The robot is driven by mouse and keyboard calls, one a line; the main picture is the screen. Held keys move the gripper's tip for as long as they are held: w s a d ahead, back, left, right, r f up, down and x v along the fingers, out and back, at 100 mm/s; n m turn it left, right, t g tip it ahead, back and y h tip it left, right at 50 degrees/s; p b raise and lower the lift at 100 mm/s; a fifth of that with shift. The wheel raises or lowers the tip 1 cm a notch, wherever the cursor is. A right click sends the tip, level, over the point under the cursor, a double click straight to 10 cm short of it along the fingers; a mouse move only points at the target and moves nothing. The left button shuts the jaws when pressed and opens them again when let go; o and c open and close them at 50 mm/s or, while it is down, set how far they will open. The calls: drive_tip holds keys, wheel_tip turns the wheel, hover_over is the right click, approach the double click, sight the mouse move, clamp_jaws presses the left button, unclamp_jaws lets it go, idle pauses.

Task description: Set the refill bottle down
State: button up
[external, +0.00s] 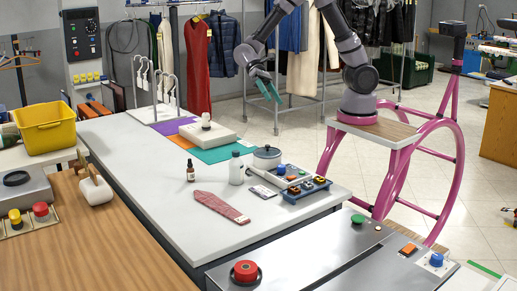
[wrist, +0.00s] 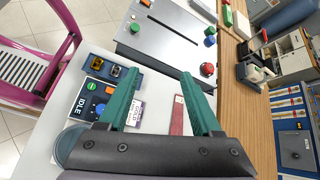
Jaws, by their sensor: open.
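A translucent whitish bottle (external: 236,168), which looks like the refill bottle, stands upright on the white table (external: 170,217). A small dark bottle with a pale label (external: 190,172) stands to its left; I cannot read either label. My gripper (external: 270,95) is open and empty, raised above the table's far right side, well clear of both bottles. In the wrist view its teal fingers (wrist: 160,82) are spread, with nothing between them. Neither bottle shows in the wrist view.
Coloured mats (external: 217,152) lie farther back. The table's near left part is clear.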

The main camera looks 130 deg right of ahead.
drive_tip(key=s+a+r+n+t+h, duration=0.3)
drive_tip(key=s+a+r+n+h, duration=0.1)
drive_tip(key=s+r, duration=0.4)
drive_tip(key=s+a+r+n+t+h, duration=0.2)
drive_tip(key=s+a+r+n+h, duration=0.3)
drive_tip(key=s+r, duration=0.4)
drive_tip(key=shift+s+n+t, duration=0.4)
drive_tip(key=shift+s, duration=0.5)
